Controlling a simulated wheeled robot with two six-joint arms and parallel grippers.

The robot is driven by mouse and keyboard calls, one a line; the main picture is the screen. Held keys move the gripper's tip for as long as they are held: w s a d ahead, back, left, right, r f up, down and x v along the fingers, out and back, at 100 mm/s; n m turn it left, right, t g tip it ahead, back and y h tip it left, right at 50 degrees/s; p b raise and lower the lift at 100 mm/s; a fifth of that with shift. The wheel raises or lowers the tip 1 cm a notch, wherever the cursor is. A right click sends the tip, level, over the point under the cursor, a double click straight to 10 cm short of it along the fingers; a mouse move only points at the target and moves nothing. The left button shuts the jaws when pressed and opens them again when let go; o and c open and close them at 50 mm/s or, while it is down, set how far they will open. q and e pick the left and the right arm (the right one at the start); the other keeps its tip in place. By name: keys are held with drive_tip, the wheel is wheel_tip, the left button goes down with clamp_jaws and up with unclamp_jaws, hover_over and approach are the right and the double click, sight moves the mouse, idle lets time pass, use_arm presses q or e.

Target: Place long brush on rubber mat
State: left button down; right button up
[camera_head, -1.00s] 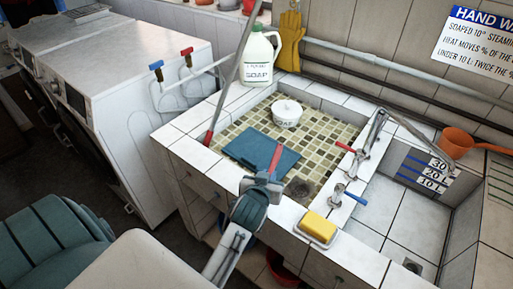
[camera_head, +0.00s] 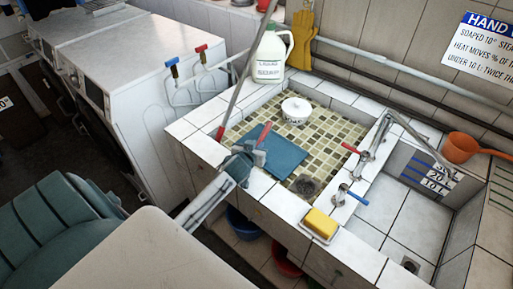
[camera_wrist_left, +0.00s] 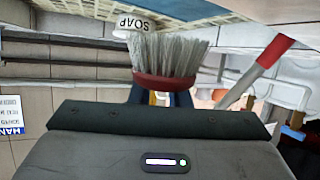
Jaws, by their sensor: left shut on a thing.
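The rubber mat is a flat blue-teal sheet (camera_head: 277,155) lying on the tiled floor of the left basin. My left gripper (camera_head: 246,153) is above the basin's near rim, at the mat's left end, in the head view. It is shut on the long brush (camera_head: 264,134), whose red part sticks up beyond the fingers. In the left wrist view the brush (camera_wrist_left: 168,58) shows a red base and pale grey bristles; that picture is upside down. The brush's remaining length is hidden by the gripper. I cannot tell whether the brush touches the mat. My right gripper is not in view.
A white soap tub (camera_head: 296,110) stands in the basin behind the mat. A soap jug (camera_head: 270,58) stands on the back ledge. A long pole with a red end (camera_head: 232,100) leans at the basin's left. A yellow sponge (camera_head: 321,223) sits on the front ledge; taps (camera_head: 365,155) are right.

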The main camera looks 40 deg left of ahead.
use_arm(q)
drive_tip(key=shift+f, duration=0.9)
drive_tip(key=shift+d+f, duration=0.1)
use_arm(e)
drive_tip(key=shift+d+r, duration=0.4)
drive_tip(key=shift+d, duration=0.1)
